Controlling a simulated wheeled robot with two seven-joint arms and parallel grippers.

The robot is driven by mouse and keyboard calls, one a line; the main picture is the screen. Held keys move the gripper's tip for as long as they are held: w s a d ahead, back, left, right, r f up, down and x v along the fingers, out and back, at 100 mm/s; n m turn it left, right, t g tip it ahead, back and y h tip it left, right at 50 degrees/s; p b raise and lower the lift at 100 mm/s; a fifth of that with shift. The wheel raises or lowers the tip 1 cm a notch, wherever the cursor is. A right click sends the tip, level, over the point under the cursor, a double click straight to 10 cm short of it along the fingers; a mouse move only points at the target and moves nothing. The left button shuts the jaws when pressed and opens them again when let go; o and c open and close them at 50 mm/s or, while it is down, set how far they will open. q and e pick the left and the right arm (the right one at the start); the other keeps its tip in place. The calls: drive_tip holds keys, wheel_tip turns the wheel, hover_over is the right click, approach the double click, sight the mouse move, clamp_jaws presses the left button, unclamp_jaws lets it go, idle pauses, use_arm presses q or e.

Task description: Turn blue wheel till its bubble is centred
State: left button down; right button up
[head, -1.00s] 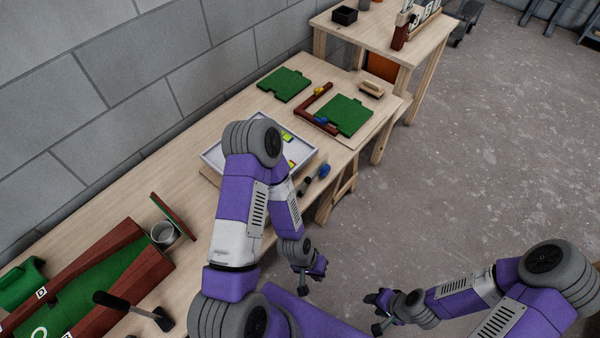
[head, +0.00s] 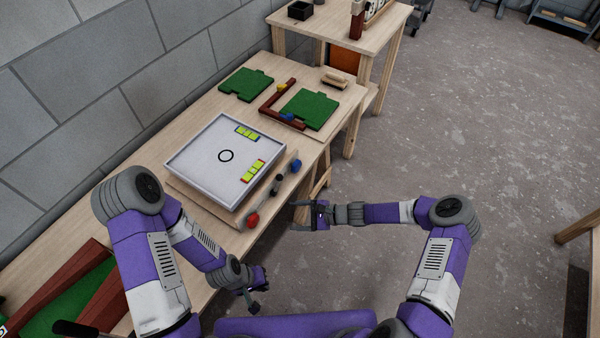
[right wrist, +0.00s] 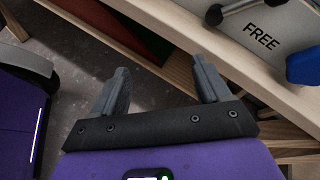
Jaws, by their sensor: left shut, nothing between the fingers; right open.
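The blue wheel (head: 295,165) sits at the front edge of the bench, at the right end of a row of controls; it also shows at the right edge of the right wrist view (right wrist: 304,66). A white levelling tray (head: 190,188) with a black ring carries two yellow-green vials, one at the back (head: 247,132) and one at the front (head: 253,171). Their bubbles are too small to place. My right gripper (head: 293,215) is open and empty, off the bench front, below the blue wheel in the picture. My left gripper (head: 254,305) is shut and empty, lower down.
A red wheel (head: 253,220) and a dark knob (head: 278,185) sit along the same edge. "FREE" is printed on the board beside the blue wheel. Green panels (head: 308,110) and a dark red L-shaped piece (head: 270,108) lie further along the bench. Open floor is to the right.

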sight(299, 167)
drive_tip(key=w+d+r+m+t+y+b, duration=0.1)
drive_tip(key=w+d+r+m+t, duration=0.1)
drive_tip(key=w+d+m+t, duration=0.3)
drive_tip(key=w+d+r+m+t+y, duration=0.1)
drive_tip(key=w+d+r+t, duration=0.15)
drive_tip(key=w, duration=0.35)
drive_tip(key=b+x, duration=0.2)
drive_tip(key=x, duration=0.5)
drive_tip(key=shift+w+d+r, duration=0.1)
drive_tip(key=shift+w+r, duration=0.05)
drive_tip(key=shift+w, duration=0.1)
drive_tip(key=c, duration=1)
drive_tip(key=shift+c, duration=0.2)
drive_tip(key=shift+m, duration=0.5)
